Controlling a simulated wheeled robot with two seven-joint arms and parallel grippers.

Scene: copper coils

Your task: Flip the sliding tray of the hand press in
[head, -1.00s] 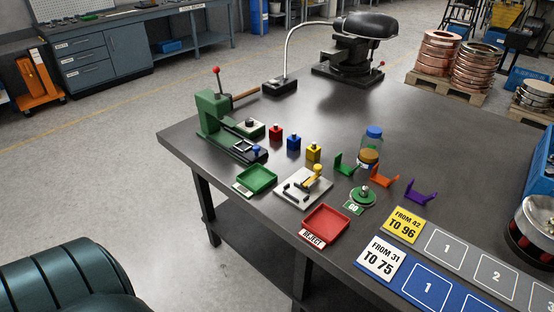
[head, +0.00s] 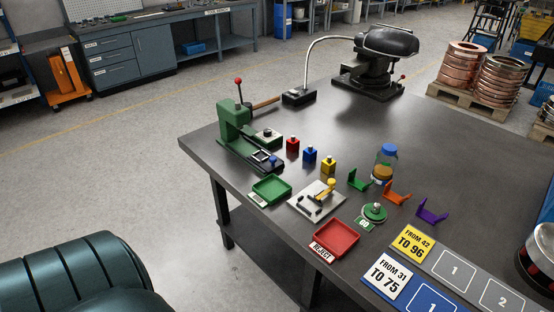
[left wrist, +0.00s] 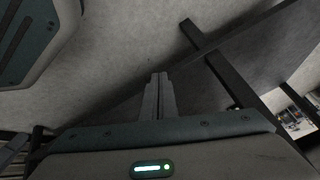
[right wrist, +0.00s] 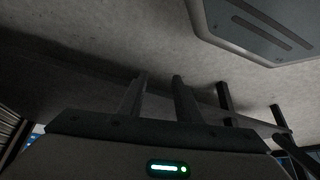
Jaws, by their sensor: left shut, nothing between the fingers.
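The green hand press (head: 232,128) stands at the near-left edge of the grey table, with a red-knobbed lever on top. Its sliding tray (head: 258,155) is a dark piece with a pale-framed opening on the press's base. It lies out in front of the press column, with a blue knob (head: 273,160) at its outer end. In the left wrist view my left gripper (left wrist: 158,78) is shut and empty, over the floor. In the right wrist view my right gripper (right wrist: 160,80) is open and empty. Neither gripper shows in the head view, and both are away from the press.
A green tray (head: 271,191), a white fixture plate (head: 303,205) and a red reject tray (head: 335,239) lie in front. Red, blue and yellow blocks (head: 329,165) stand right of the press.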

